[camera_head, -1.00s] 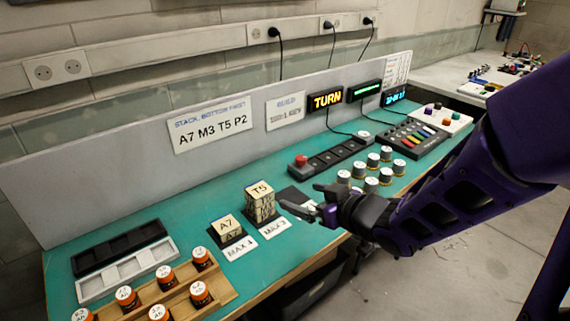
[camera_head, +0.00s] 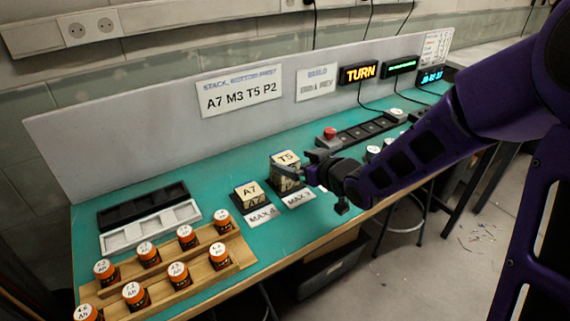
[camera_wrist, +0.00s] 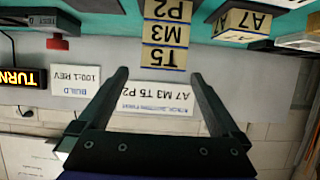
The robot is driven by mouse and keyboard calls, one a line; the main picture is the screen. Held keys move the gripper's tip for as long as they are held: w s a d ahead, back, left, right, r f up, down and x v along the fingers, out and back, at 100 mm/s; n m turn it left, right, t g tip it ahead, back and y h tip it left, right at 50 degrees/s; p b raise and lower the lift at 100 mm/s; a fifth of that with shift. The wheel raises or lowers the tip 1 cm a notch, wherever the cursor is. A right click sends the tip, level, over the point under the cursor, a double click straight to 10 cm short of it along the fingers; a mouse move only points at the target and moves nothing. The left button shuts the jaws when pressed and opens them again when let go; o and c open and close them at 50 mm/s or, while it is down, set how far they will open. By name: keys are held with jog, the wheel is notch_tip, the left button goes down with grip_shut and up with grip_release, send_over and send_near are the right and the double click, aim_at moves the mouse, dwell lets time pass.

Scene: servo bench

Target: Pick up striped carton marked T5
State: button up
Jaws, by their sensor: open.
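The carton marked T5 (camera_head: 287,156) is the top of a short stack of pale cartons with dark stripes, on a dark pad behind a MAX 3 label (camera_head: 299,198). In the upside-down wrist view the T5 carton (camera_wrist: 165,57) is at the stack's end, between the finger lines and beyond the fingertips. Cartons marked M3 (camera_wrist: 166,33) and P2 (camera_wrist: 167,10) are under it. My gripper (camera_head: 298,172) is at the stack's right side in the head view, partly covering it. In the wrist view my gripper (camera_wrist: 160,76) has its fingers wide apart, with nothing between them.
A carton marked A7 (camera_head: 248,190) stands just left, behind a MAX 4 label (camera_head: 262,215). A grey panel (camera_head: 150,140) with signs rises behind the bench.

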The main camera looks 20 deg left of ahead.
aim_at(286, 159)
jog(key=b+x, duration=0.1)
jog(key=x, duration=0.4)
jog(key=shift+s, duration=0.2)
jog(key=c, duration=1.4)
